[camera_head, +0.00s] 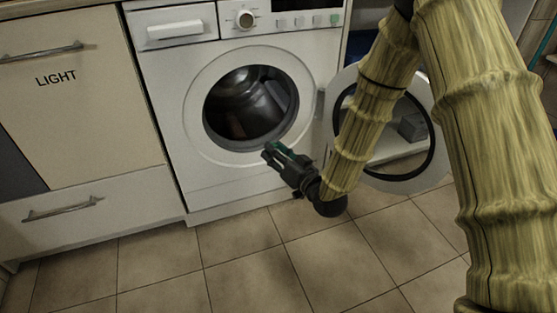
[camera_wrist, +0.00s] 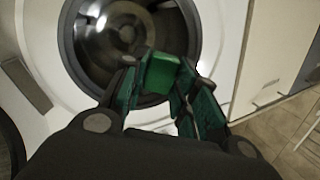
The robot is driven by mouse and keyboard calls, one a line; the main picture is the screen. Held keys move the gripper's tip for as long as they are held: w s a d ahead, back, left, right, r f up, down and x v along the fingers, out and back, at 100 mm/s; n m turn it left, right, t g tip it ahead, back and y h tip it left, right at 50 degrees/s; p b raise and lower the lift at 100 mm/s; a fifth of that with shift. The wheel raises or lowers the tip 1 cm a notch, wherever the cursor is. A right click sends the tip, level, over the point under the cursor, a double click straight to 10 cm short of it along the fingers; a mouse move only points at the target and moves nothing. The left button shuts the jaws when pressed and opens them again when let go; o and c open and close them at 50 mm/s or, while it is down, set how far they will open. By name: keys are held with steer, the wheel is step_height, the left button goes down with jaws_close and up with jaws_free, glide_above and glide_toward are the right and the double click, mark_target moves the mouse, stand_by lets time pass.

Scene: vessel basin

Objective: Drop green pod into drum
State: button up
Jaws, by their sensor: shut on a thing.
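The green pod (camera_wrist: 160,73) is held between the fingertips of my gripper (camera_wrist: 163,80) in the wrist view. In the head view my gripper (camera_head: 274,152) is in front of the washing machine, just below and right of the round opening; the pod is too small to make out surely there. The washer's drum (camera_head: 243,101) is dark metal and empty as far as I can see, with its door open. In the wrist view the drum (camera_wrist: 112,32) lies beyond the gripper, and the pod appears over the opening's lower right edge.
The open washer door (camera_head: 425,181) hangs at the right of the opening, behind my arm. A cream cabinet (camera_head: 82,100) marked LIGHT and a drawer stand at the left. The tiled floor (camera_head: 240,262) in front is clear.

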steer(key=w+a, duration=0.3)
steer(key=w, duration=0.6)
steer(key=w+a+b, duration=0.1)
steer(key=w+a, duration=0.2)
steer(key=w, duration=0.7)
steer(key=w+a+b, duration=0.1)
steer(key=w+a, duration=0.2)
steer(key=w, duration=0.7)
steer(key=shift+a, duration=0.25)
stand_by(0.5)
steer(key=shift+w, duration=0.1)
stand_by(0.4)
steer(key=o, duration=0.9)
steer(key=v, duration=1.2)
